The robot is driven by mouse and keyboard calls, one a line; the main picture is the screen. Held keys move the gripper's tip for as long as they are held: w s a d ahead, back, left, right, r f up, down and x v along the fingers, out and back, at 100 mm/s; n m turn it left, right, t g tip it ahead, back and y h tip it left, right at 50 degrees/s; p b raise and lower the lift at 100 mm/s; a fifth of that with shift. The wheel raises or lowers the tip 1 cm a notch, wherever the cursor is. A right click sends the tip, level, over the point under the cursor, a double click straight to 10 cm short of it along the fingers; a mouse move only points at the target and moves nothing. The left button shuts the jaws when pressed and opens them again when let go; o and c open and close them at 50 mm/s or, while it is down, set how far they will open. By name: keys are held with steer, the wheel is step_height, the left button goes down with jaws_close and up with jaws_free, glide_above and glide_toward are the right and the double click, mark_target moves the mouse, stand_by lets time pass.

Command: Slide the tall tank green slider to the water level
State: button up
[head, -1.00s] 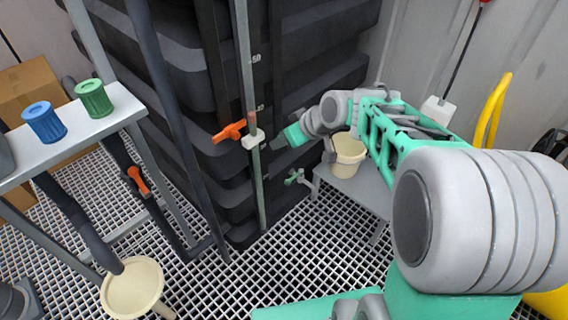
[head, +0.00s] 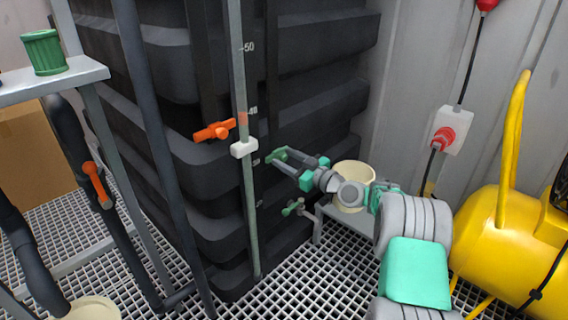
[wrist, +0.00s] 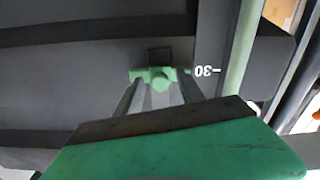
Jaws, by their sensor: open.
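The tall dark tank (head: 320,60) carries a vertical gauge tube (head: 235,60) with white scale marks. The green slider (head: 277,156) sits on a dark vertical strip right of the tube. In the wrist view, the green slider (wrist: 160,78) is a small crossbar with a round knob, just left of the 30 mark. My gripper (head: 282,163) is open, with its fingertips at the slider. In the wrist view its fingers (wrist: 160,90) reach toward the knob from both sides; contact is unclear. A small orange patch (head: 242,118) shows on the tube above a white block (head: 243,148).
An orange valve handle (head: 214,131) is left of the tube. A green tap (head: 293,207) is below my gripper. A cream bucket (head: 353,176) stands on a low grey stand behind my arm. A yellow tank (head: 510,240) is at right.

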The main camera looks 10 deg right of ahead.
steer(key=shift+w+a, duration=0.3)
steer(key=shift+w, duration=0.2)
jaws_close()
stand_by(0.5)
